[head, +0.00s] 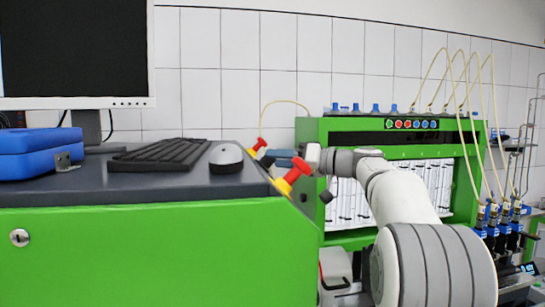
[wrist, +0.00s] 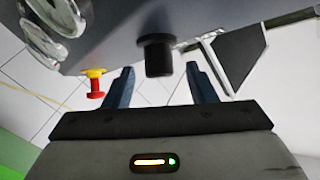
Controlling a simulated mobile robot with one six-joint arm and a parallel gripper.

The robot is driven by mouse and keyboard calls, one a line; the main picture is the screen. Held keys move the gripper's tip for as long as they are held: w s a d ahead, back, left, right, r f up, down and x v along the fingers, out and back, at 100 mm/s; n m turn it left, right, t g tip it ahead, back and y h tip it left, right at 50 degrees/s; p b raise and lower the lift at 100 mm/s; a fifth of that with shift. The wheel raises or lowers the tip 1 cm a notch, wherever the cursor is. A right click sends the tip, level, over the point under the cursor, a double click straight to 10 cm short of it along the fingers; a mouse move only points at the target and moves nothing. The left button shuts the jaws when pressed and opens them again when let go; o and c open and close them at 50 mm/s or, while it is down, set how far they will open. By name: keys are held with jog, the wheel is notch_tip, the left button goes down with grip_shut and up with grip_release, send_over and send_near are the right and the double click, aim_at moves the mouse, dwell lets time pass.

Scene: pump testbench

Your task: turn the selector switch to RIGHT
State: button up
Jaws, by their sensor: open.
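In the wrist view, a black knob (wrist: 157,56), which looks like the selector switch, sticks out from a dark grey panel (wrist: 118,38). My gripper (wrist: 160,72) is open, with its two blue fingers apart on either side of the knob in the picture. I see no contact, and cannot tell whether the fingertips reach around it. The knob's setting cannot be read. In the head view, my gripper (head: 284,158) is beside the right end of the desk, partly hidden. A dark knob-like part (head: 326,196) shows lower right of it; I cannot tell if it is the same knob.
A red-and-yellow emergency button (head: 292,178) sits on the desk's right end; a similar button (wrist: 95,84) is left of the fingers in the wrist view. A mouse (head: 226,157) and keyboard (head: 160,154) lie on the desk. A green test rack (head: 470,165) stands behind my arm.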

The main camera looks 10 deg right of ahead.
jog(key=shift+p+x, duration=0.35)
jog(key=shift+x, duration=1.3)
jog(key=shift+c, duration=0.2)
jog(key=c, duration=0.9)
